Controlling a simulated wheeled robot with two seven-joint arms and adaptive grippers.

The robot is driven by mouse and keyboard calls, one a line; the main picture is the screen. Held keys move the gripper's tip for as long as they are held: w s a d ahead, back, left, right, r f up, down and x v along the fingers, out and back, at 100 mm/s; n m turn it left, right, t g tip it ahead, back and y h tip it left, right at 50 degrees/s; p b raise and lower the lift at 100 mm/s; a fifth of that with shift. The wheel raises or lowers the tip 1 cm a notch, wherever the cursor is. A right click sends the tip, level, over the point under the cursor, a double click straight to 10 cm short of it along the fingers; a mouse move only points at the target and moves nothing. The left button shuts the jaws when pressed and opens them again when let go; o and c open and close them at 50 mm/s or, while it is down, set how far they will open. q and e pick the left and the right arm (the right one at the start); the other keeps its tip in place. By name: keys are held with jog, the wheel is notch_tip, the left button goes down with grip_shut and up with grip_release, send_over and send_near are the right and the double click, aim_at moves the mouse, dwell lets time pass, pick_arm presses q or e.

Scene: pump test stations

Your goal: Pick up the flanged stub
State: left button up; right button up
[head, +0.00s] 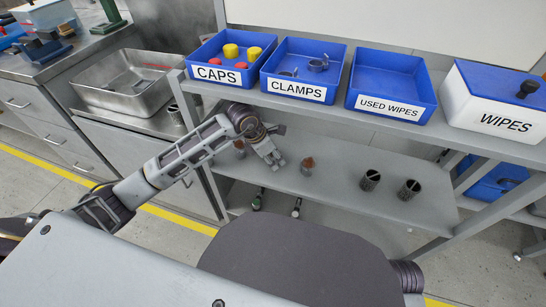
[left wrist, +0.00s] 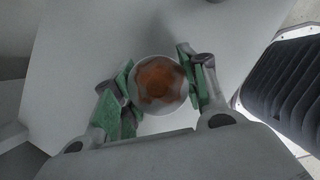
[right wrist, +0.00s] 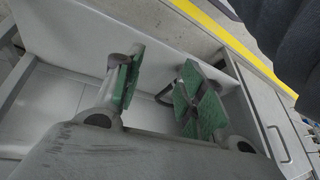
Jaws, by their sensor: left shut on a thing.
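In the left wrist view, a round grey flanged stub (left wrist: 159,84) with a rust-brown centre sits between the two green-padded fingers of my left gripper (left wrist: 160,88). The gripper is shut on it, and I look at its round end. In the head view, my left gripper (head: 268,152) is over the lower grey shelf, and the held stub cannot be made out there. Similar rust-topped pieces stand close by, one left of the gripper (head: 240,148) and one right of it (head: 307,166). My right gripper (right wrist: 158,92) is open and empty in the right wrist view.
Two dark hollow cylinders (head: 370,180) stand farther right on the lower shelf (head: 340,195). Above is a shelf with blue CAPS (head: 222,74), CLAMPS (head: 297,90) and USED WIPES (head: 390,103) bins and a WIPES box (head: 507,122). A steel basin (head: 125,100) is at left.

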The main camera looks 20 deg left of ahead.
pick_arm(q)
jog(key=shift+r+p, duration=0.35)
jog(key=shift+r, duration=0.5)
jog(key=shift+s+a+f, duration=0.15)
jog(key=shift+s+a, duration=0.25)
jog(key=shift+a, duration=0.05)
jog(key=s+a+p, duration=0.1)
jog(key=s+a, duration=0.3)
jog(key=a, duration=0.1)
jog(key=shift+s, duration=0.4)
jog(key=shift+s+a, duration=0.8)
jog(key=shift+a, duration=0.1)
jog(key=shift+s+a+p, duration=0.35)
jog(key=shift+s+a, duration=0.15)
jog(key=shift+a, duration=0.1)
jog(key=shift+s+a, duration=0.9)
jog(key=shift+a, duration=0.05)
jog(key=shift+s+a+p, duration=0.6)
jog(key=shift+s+a, duration=0.5)
jog(key=shift+a, duration=0.05)
pick_arm(e)
jog(key=shift+s+d+r+g+h, duration=0.3)
jog(key=shift+d+r, duration=0.15)
jog(key=shift+r, duration=0.15)
jog(key=shift+s+d+r+g+h, duration=0.2)
jog(key=shift+s+d+r+g, duration=0.15)
jog(key=shift+r, duration=0.2)
jog(key=shift+w+r, duration=0.15)
jog(key=shift+w, duration=0.1)
